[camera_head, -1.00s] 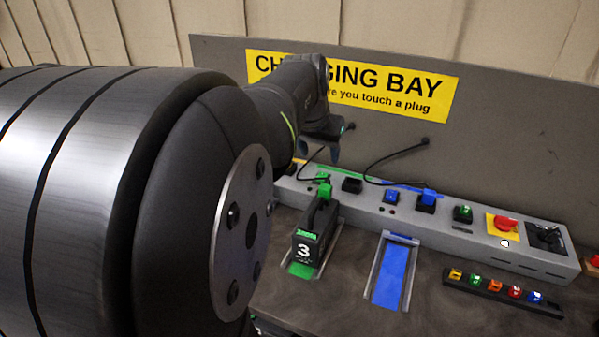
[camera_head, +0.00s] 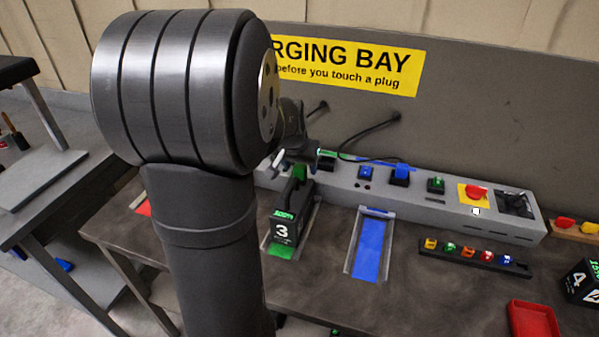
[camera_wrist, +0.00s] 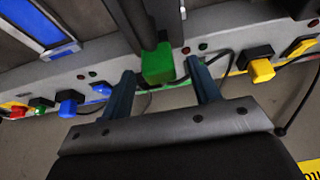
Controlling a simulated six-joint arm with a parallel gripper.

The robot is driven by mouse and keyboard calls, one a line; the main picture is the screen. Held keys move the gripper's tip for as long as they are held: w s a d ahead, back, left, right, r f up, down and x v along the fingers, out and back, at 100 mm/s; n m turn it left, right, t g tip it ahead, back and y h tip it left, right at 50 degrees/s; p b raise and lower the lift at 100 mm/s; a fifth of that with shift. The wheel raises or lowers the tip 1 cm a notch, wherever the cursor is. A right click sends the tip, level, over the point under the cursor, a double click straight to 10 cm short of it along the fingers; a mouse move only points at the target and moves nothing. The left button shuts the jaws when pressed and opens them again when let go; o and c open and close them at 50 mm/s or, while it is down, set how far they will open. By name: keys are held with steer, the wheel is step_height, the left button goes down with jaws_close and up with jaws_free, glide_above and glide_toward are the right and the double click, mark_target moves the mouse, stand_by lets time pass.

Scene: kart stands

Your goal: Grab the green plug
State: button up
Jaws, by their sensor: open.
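The green plug (camera_wrist: 158,66) shows in the wrist view, at the charging rail just beyond my fingertips. A black cable runs beside it. My gripper (camera_wrist: 165,84) is open, with one blue-grey finger on each side of the plug; I cannot tell whether either finger touches it. In the head view my gripper (camera_head: 293,160) is small and partly hidden by my arm, above the black battery marked 3 (camera_head: 289,221).
The grey charging rail (camera_head: 450,208) carries blue plugs (camera_head: 400,172), a green switch (camera_head: 436,185) and a red knob (camera_head: 476,191). A yellow plug (camera_wrist: 262,70) sits beside the green one in the wrist view. A blue bay (camera_head: 369,248) is empty. A red tray (camera_head: 533,318) lies front right.

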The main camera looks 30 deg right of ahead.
steer(key=shift+w+d+f, duration=0.15)
steer(key=shift+f, duration=0.4)
steer(key=c, duration=1.1)
steer(key=shift+r, duration=0.1)
